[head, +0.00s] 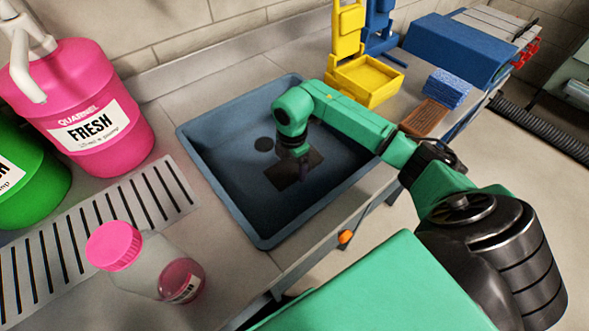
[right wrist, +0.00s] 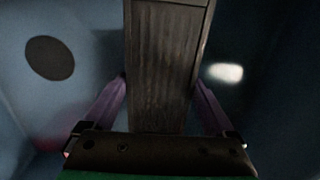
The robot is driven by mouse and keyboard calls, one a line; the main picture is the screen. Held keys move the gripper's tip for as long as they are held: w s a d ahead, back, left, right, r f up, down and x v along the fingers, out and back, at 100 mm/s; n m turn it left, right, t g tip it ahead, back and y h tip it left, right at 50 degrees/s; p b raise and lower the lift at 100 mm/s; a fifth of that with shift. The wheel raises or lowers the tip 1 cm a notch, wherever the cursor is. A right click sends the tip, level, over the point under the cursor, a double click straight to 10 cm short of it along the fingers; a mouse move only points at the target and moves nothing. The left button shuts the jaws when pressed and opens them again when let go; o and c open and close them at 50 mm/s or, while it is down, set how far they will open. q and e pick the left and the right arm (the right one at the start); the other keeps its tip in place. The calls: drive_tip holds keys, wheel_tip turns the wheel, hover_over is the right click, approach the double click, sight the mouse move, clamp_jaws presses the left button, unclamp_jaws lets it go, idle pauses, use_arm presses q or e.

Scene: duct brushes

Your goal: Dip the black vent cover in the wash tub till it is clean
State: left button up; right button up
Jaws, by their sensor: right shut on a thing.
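The wash tub (head: 222,195) is a blue-grey rectangular basin set in the metal counter. My right arm reaches into it from the right. The right gripper (head: 303,172) is low inside the tub, shut on the black vent cover (head: 282,177). In the right wrist view the vent cover (right wrist: 163,65) is a dark, ribbed, brownish-black slab between the two purple fingers. I cannot tell how much dirt is on it, nor whether it touches the tub floor. My left gripper is not in view.
A pink FRESH container (head: 85,125) and a green one (head: 28,170) stand at left. A clear bottle with a pink cap (head: 150,265) is at the front left by a slotted drain rack (head: 105,225).

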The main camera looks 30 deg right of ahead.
idle(0.4)
wheel_tip(320, 180, up, 16)
drive_tip(key=p, duration=1.2)
drive_tip(key=shift+f, duration=0.25)
idle(1.5)
wheel_tip(320, 180, up, 4)
drive_tip(key=p, duration=0.4)
hover_over(293, 168)
drive_tip(key=shift+a, duration=0.1)
